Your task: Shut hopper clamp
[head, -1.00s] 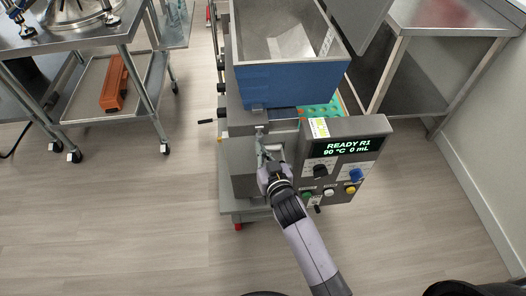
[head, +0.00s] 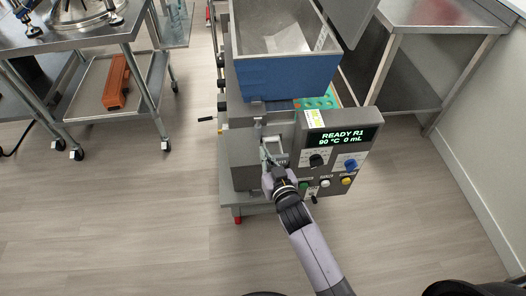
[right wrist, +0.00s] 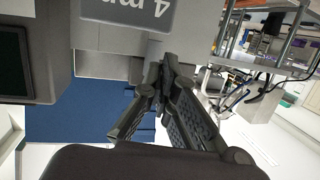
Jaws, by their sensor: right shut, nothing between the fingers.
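The depositor (head: 245,172) stands in the middle of the head view with its blue hopper (head: 285,77) on top. My right gripper (head: 267,158) is at the grey front face below the hopper, left of the control panel. In the right wrist view the fingers (right wrist: 165,65) are shut with nothing between them. Their tips are close to the grey housing beside a plate marked "4 mm" (right wrist: 130,12). I cannot make out the hopper clamp clearly; a small metal part (head: 257,130) shows just above the gripper. My left gripper is out of view.
The control panel (head: 343,138) reads "READY R1, 90 °C 0 mL" and has several knobs and buttons. A steel cart (head: 80,42) with an orange object (head: 117,82) stands at the left. A steel table (head: 440,15) stands at the right. The floor between cart and depositor is clear.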

